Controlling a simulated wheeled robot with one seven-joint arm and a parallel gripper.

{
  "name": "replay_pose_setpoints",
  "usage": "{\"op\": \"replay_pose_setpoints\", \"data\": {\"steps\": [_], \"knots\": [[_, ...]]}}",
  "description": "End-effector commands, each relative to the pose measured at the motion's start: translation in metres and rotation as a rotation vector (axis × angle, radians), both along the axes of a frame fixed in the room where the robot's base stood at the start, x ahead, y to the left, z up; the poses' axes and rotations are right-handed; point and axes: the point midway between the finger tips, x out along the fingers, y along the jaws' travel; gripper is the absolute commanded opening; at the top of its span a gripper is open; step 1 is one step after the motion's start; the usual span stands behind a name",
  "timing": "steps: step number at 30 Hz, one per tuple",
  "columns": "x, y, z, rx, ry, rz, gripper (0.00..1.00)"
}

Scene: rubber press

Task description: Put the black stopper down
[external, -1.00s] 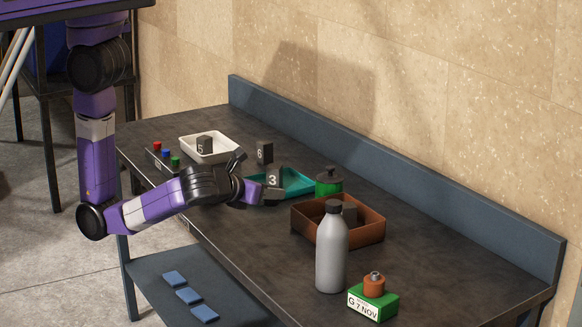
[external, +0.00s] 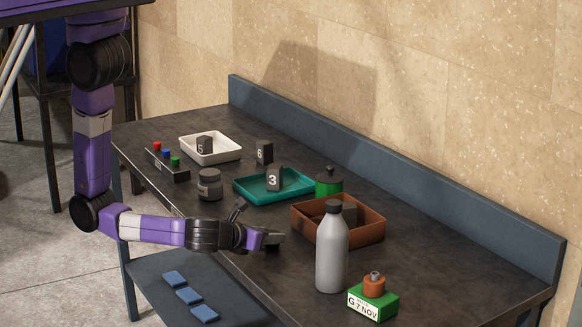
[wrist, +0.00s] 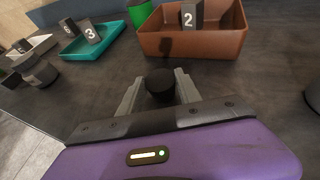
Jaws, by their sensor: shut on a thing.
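The black stopper (wrist: 160,82) sits between the two grey fingers of my gripper (wrist: 158,90) in the wrist view, and the fingers are shut on it. In the external view my gripper (external: 272,239) is low over the dark workbench (external: 440,270), in front of the brown tray and left of the grey bottle. The stopper is too small and dark there to make out clearly. I cannot tell whether it touches the bench top.
The brown tray (external: 365,235) stands just beyond my gripper; the grey bottle (external: 331,255) is to its right. A teal tray (external: 297,188) with block 3 (external: 273,178) and a grey jar (external: 210,186) are behind left. Bench around the gripper is clear.

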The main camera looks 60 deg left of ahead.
Motion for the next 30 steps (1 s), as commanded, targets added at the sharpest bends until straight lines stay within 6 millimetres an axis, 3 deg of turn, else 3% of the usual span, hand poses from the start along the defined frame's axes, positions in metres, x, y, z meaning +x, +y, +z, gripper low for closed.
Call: {"op": "replay_pose_setpoints", "data": {"steps": [6,7,9,10,22,30], "knots": [[0.000,0.000,-0.005,0.001,0.000,0.002,0.01],[0.000,0.000,-0.003,0.000,0.000,0.001,0.47],[0.000,0.000,-0.003,0.000,0.000,0.001,0.60],[0.000,0.000,-0.003,0.000,0.000,0.001,0.63],[0.000,-0.001,0.003,0.001,0.000,-0.001,0.63],[-0.040,-0.018,0.017,-0.002,-0.001,-0.001,0.63]]}}
